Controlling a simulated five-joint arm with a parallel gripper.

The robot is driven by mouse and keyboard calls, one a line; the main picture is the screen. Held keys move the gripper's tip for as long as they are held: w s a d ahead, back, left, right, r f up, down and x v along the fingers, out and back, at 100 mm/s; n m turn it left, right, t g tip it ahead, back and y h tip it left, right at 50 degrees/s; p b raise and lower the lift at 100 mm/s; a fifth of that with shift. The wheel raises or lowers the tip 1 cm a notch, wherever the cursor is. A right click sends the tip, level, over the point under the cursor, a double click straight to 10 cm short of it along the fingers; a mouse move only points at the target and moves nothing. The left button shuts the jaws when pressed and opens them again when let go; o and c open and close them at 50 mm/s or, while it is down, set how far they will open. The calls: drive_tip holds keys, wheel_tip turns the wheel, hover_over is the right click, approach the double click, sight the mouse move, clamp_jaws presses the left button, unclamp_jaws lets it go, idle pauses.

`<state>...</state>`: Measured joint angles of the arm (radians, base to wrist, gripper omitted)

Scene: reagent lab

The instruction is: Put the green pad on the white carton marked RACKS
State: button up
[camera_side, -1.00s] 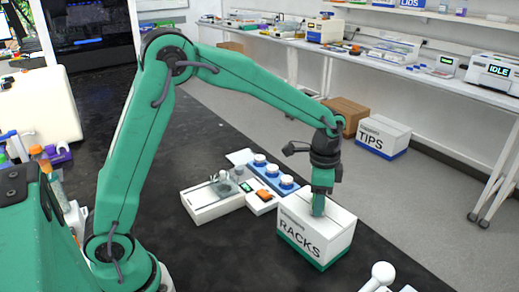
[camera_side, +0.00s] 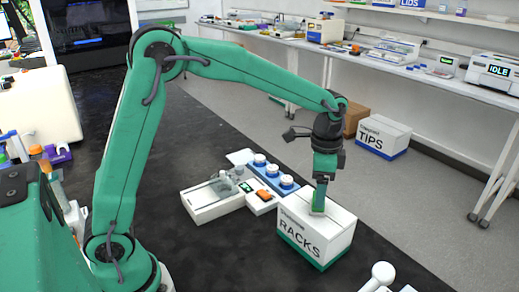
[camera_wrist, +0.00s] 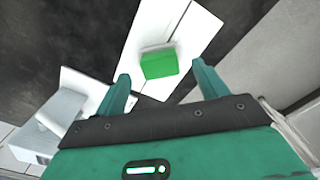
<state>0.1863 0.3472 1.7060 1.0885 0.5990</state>
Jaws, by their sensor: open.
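The white carton marked RACKS (camera_side: 300,243), with a green lower band, stands on the dark bench in the side view. Its white top (camera_wrist: 168,22) also shows in the wrist view. The green pad (camera_wrist: 160,65), with a pale strip along one edge, lies on that top. My gripper (camera_side: 320,205) points down over the carton. In the wrist view its two fingers are apart, one on each side of the pad, with clear gaps. In the side view the fingers largely hide the pad.
A white tray-like device (camera_side: 212,200) and a blue rack with white-capped jars (camera_side: 273,174) stand left of the carton. A white rounded object (camera_side: 381,274) is at the front right. Beyond the bench, the TIPS carton (camera_side: 383,136) is on the floor. Bare bench lies front left.

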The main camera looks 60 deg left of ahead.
wheel_tip(320, 180, up, 8)
drive_tip(key=shift+r, duration=0.2)
drive_tip(key=shift+s, duration=0.1)
idle(0.7)
drive_tip(key=s+a+n+t, duration=0.2)
drive_tip(key=s+a+n, duration=0.2)
drive_tip(key=s, duration=0.7)
drive_tip(key=s+a+n+t, duration=0.3)
drive_tip(key=s+a+n, duration=0.1)
drive_tip(key=s, duration=0.7)
drive_tip(key=shift+s+a+n+t, duration=0.2)
drive_tip(key=shift+a+n+t, duration=0.1)
drive_tip(key=shift+n, duration=0.2)
drive_tip(key=shift+f, duration=0.1)
